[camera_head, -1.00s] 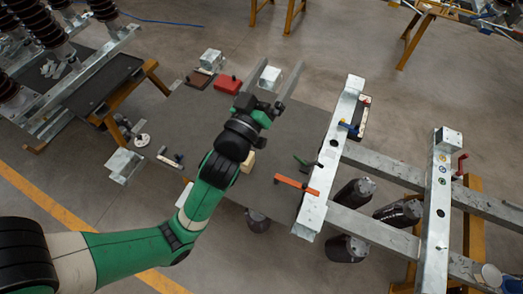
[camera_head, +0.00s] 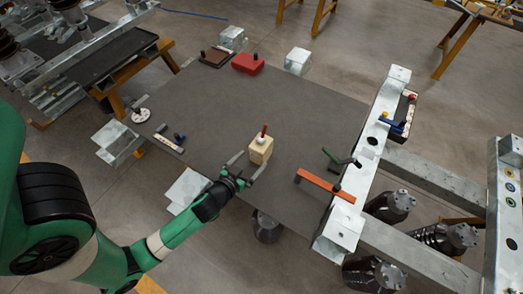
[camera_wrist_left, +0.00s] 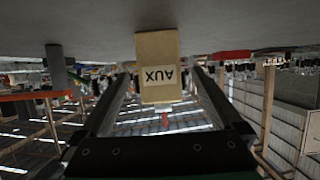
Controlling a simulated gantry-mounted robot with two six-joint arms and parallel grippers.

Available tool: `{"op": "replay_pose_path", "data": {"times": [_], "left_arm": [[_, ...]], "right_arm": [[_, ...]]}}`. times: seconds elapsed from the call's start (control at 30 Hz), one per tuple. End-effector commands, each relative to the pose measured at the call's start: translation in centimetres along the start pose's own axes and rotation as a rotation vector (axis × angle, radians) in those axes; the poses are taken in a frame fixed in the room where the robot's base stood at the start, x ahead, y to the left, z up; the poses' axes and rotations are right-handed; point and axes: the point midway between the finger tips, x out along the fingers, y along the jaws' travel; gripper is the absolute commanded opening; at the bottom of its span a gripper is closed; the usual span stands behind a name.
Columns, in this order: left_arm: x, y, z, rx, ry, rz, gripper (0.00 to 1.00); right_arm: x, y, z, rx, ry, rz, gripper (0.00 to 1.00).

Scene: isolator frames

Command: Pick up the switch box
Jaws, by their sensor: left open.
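The switch box (camera_head: 260,151) is a small beige block with a red lever on top, standing on the dark table. In the left wrist view, which is upside down, the box (camera_wrist_left: 158,52) shows a label reading "AUX", and its red lever points down in the picture. My left gripper (camera_head: 249,163) is open and empty at the near side of the box, low over the table. In the wrist view its two fingers reach toward the box, one on each side, with gaps between. I cannot tell how far the fingertips reach along its sides. My right gripper is not in view.
A red-orange bar (camera_head: 325,187) and a green lever (camera_head: 339,159) lie right of the switch box, near a metal beam (camera_head: 370,150).

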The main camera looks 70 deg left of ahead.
Motion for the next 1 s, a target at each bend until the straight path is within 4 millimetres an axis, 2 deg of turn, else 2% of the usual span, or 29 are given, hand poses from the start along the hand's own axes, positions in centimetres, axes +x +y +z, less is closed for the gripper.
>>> {"op": "replay_pose_path", "data": {"times": [0.1,0.37,0.6,0.87,1.0], "left_arm": [[1.8,0.0,0.0,-0.001,0.002,-0.001,1.0],[3.2,0.0,-0.1,0.0,0.002,-0.001,1.0],[7.0,0.2,-0.2,-0.001,0.002,0.0,1.0],[7.5,0.2,-0.3,0.001,0.001,0.001,1.0],[7.4,0.2,-0.2,0.001,0.001,0.001,0.77]], "right_arm": [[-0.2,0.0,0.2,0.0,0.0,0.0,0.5],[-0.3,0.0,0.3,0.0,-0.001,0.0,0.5],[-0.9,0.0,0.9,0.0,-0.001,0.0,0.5],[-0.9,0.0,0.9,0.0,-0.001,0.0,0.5],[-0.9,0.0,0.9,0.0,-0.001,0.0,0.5]]}}
